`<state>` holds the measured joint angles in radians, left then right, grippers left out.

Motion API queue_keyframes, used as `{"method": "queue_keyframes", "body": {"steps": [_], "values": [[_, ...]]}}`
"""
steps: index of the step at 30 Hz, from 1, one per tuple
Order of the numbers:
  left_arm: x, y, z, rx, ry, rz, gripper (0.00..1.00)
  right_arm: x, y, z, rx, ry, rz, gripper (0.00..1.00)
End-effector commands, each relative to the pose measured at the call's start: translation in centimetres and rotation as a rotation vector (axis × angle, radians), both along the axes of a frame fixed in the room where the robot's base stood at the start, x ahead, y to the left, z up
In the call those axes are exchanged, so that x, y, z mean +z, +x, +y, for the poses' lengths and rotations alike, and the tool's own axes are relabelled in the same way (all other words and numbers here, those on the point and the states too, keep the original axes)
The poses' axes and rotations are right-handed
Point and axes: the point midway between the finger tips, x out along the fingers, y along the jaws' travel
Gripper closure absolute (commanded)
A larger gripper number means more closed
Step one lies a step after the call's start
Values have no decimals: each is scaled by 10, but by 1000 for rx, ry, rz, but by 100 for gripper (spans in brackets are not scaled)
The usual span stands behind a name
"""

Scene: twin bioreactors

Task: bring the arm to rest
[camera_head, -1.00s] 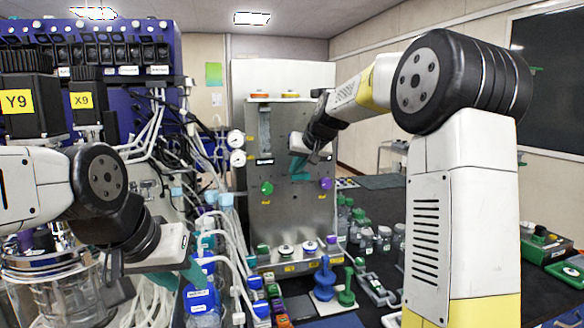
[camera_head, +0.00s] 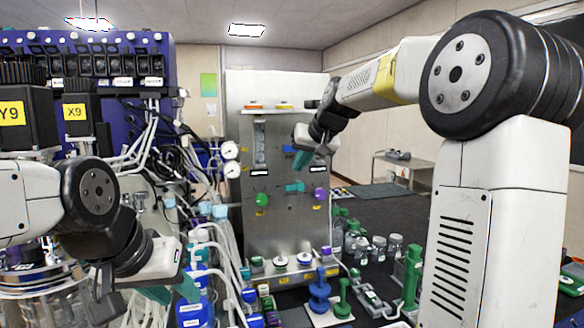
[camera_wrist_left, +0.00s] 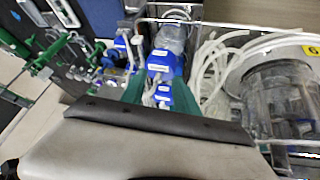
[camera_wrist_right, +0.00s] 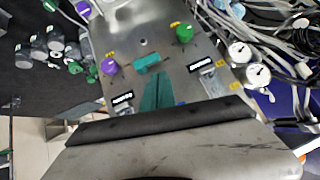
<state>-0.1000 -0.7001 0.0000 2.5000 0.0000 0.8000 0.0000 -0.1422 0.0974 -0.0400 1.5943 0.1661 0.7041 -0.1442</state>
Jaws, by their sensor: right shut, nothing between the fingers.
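My right gripper (camera_head: 302,163) hangs in front of the upright steel panel (camera_head: 278,222), with its teal fingers pointing down. In the right wrist view its fingertips (camera_wrist_right: 158,75) are together with nothing between them, just below a teal valve knob (camera_wrist_right: 147,63) in the picture. I cannot tell the distance to the panel. My left gripper (camera_head: 186,286) is at the lower left, above the blue-capped bottles (camera_head: 193,306). In the left wrist view its two green fingers (camera_wrist_left: 156,92) stand apart, with blue-and-white items visible behind the gap; I see nothing gripped.
Tubes and two gauges (camera_head: 230,160) crowd the panel's left side. A glass vessel (camera_wrist_left: 280,95) stands near my left gripper. Blue and green stands (camera_head: 319,292) and clear bottles (camera_head: 378,247) are at the panel's foot. Dark bench top (camera_head: 395,212) is open to the right.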

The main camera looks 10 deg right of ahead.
Motion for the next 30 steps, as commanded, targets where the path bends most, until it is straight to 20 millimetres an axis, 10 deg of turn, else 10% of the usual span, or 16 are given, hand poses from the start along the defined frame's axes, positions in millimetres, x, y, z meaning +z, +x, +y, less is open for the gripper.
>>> {"method": "queue_keyframes", "body": {"steps": [11, 24, 30], "values": [[0, 0, 0, 0, 0, 0, 64, -2, -38, -7, -5, -6, 19, 100], [0, 0, 0, 0, 0, 0, 64, -81, -257, -34, -32, -60, 154, 100], [0, 0, 0, 0, 0, 0, 64, -125, -320, -39, -44, -84, 198, 100]]}}
